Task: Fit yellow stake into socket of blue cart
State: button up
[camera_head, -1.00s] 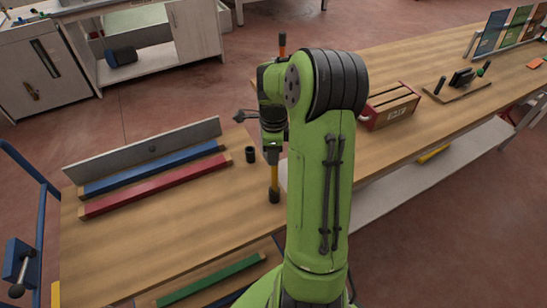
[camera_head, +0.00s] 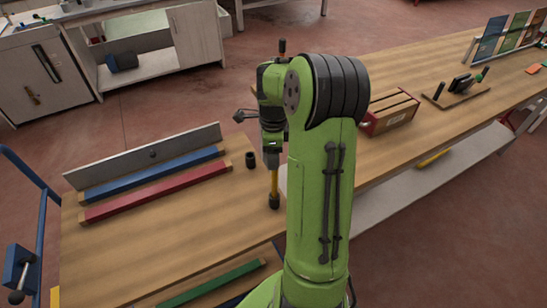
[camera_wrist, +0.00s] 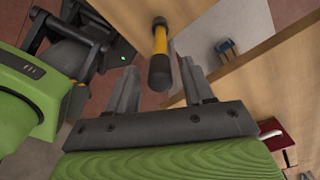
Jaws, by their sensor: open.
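In the wrist view the stake (camera_wrist: 160,45) has a dark near end that shows between my open fingers. My gripper (camera_head: 272,160) points down over the stake's upper part. It is open in the wrist view (camera_wrist: 161,88), one finger on each side of the stake, with gaps visible. The blue cart (camera_head: 38,225) is partly in view at the left edge, with a bent blue rail and a blue block (camera_head: 19,265). I cannot make out its socket clearly.
A red crate (camera_head: 390,112) is to the right.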

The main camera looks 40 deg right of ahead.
notch_tip(320, 180, up, 10)
jog(key=shift+f+p, duration=0.2)
jog(key=shift+p, duration=0.7)
jog(key=s+a+r+n+h, duration=0.1)
jog(key=a+r+n, duration=0.4)
jog(key=a+n, duration=0.15)
jog(key=s+a+r+n+t+y, duration=0.1)
jog(key=s+a+n+t, duration=0.4)
jog(key=s+a+n, duration=0.9)
jog(key=a+n, duration=0.2)
jog(key=n, duration=0.4)
jog(key=shift+s+a+n+t, duration=0.25)
jog(key=shift+s+n+t, duration=0.05)
jog(key=shift+s+n, duration=0.1)
jog(key=shift+d+r, duration=0.1)
jog(key=shift+d, duration=0.05)
